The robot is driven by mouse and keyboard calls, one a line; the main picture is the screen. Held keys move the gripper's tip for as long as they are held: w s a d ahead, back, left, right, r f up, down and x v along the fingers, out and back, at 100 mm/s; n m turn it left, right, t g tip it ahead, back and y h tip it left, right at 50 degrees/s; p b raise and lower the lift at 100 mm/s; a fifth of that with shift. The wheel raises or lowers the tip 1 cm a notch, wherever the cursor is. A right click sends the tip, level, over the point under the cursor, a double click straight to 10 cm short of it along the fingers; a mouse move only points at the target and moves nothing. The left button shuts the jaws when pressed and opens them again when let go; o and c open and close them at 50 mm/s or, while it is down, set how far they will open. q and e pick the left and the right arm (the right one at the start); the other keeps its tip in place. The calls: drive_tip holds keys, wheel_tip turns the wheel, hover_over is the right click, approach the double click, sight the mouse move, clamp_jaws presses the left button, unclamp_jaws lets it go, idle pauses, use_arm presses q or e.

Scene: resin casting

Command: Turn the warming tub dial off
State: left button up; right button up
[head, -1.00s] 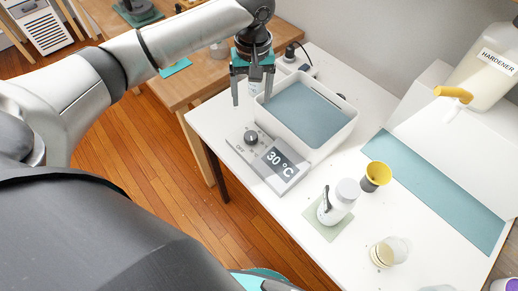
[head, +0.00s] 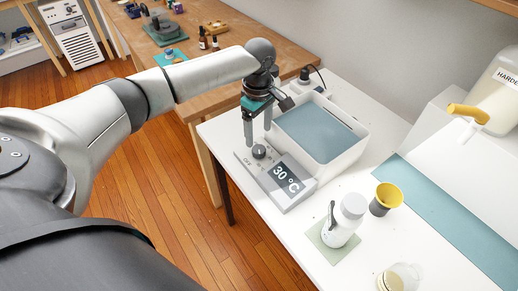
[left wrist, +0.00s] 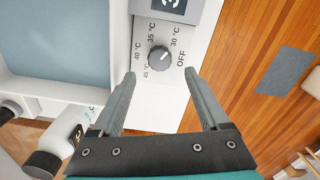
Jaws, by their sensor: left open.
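The warming tub (head: 345,160) is a white basin with blue-grey liquid, on the white table. Its control panel (head: 300,203) at the near left has a display reading 30 °C. The grey dial (head: 259,151) is round; in the left wrist view the dial (left wrist: 159,59) has its light mark toward the 30 °C label, with OFF beside it clockwise. My left gripper (head: 258,134) is open just above the dial. In the left wrist view its fingertips (left wrist: 160,74) are spread to either side of the dial, apart from it. My right gripper is out of view.
A white bottle (head: 344,220) on a green mat, a yellow-topped dark cup (head: 386,198) and a clear jar (head: 402,278) stand to the right of the panel. A plug and cable (head: 305,75) lie behind the tub. A wooden bench (head: 215,70) is beyond.

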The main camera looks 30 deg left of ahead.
sight(259, 149)
use_arm(q)
wheel_tip(259, 149, down, 7)
drive_tip(key=shift+r+b, duration=0.15)
drive_tip(key=shift+b, duration=0.65)
clamp_jaws()
